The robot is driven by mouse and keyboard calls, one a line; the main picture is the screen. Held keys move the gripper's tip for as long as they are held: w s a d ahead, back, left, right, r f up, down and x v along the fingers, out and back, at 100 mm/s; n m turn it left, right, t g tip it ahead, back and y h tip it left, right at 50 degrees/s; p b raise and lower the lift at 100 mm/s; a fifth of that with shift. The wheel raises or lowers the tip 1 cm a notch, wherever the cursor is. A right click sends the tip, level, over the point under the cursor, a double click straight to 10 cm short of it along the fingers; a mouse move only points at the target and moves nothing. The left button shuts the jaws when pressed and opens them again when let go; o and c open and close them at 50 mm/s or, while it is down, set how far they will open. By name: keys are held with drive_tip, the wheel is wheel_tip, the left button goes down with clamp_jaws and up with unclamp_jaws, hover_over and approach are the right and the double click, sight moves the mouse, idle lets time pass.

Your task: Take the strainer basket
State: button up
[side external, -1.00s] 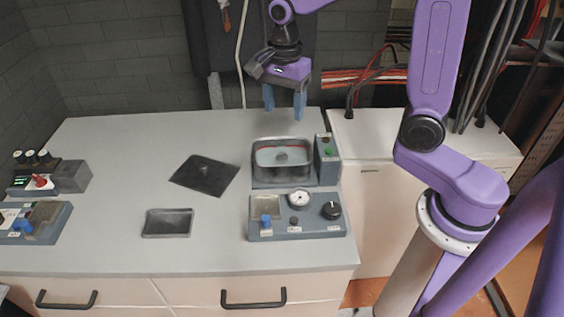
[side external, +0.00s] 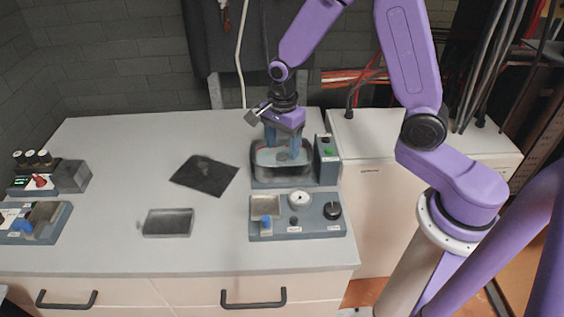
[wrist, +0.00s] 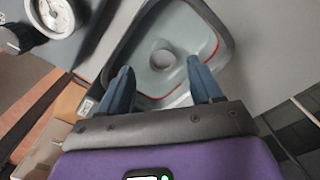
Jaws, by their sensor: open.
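The strainer basket appears to be the grey insert with a round central knob (wrist: 162,56) inside the open housing. The housing (side external: 258,176) is a dark rectangular box at the right of the worktop, with a red line around its inside edge in the wrist view. My gripper (side external: 282,150) is open above the housing, with its blue fingers pointing down into the opening. In the wrist view the fingertips (wrist: 159,68) lie on either side of the knob, apart from each other and with nothing held. How deep the fingers reach is hard to tell.
A dark square plate (side external: 204,176) lies left of the housing. A shallow grey tray (side external: 167,223) is in front of it. A panel with a gauge (side external: 299,198) and knobs stands in front of the housing. Control boxes (side external: 70,176) stand far left. The worktop between is clear.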

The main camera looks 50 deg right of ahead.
sight(283, 155)
drive_tip(key=shift+w+d+f, duration=0.1)
drive_tip(key=shift+f, duration=1.3)
drive_tip(key=shift+w+d+f, duration=0.1)
drive_tip(key=shift+f, duration=1.3)
drive_tip(key=shift+c, duration=0.4)
drive_tip(key=c, duration=1)
